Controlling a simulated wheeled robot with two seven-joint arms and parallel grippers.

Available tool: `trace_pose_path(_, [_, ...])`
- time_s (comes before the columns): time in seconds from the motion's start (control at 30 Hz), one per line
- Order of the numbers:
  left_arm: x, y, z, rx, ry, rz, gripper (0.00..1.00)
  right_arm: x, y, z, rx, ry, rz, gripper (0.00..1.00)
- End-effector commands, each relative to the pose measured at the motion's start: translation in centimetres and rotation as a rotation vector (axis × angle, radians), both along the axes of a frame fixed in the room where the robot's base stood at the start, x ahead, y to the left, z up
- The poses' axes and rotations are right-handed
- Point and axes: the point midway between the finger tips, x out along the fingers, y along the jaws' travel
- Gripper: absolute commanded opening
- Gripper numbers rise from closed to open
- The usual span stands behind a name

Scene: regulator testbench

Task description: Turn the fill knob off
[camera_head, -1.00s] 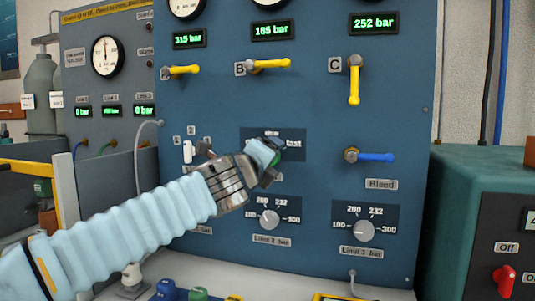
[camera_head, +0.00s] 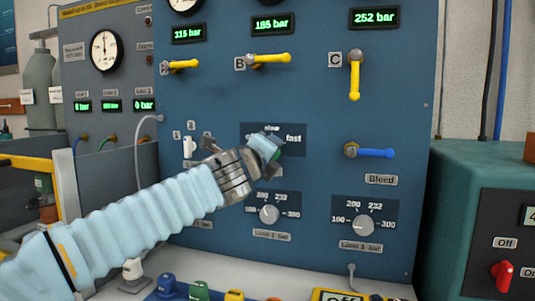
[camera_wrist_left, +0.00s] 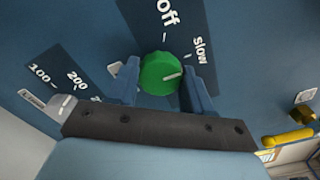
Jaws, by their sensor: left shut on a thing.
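The green fill knob (camera_wrist_left: 160,73) sits on a dark label plate (camera_wrist_left: 170,15) with "off" and "slow" in the left wrist view. Its white pointer line points right, a little below the "slow" mark and away from "off". My left gripper (camera_wrist_left: 163,85) is shut on the knob, one finger on each side. My right gripper is not in view.
Yellow levers B (camera_head: 270,59) and C (camera_head: 355,78) and a blue Bleed lever (camera_head: 372,153) are on the blue panel. Grey limit dials (camera_head: 269,214) and (camera_head: 364,225) sit below. A green cabinet with a red switch (camera_head: 503,276) stands right.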

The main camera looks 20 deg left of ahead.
Motion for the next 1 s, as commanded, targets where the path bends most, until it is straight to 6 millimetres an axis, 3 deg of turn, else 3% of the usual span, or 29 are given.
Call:
trace_pose_path(0.37, [0.0, 0.0, -0.4, -0.17, 0.006, 0.0, 0.2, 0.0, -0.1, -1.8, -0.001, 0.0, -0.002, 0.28])
trace_pose_path(1.0, [0.0, 0.0, -0.4, -0.753, 0.028, 0.0, 0.2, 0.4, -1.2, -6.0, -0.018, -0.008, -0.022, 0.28])
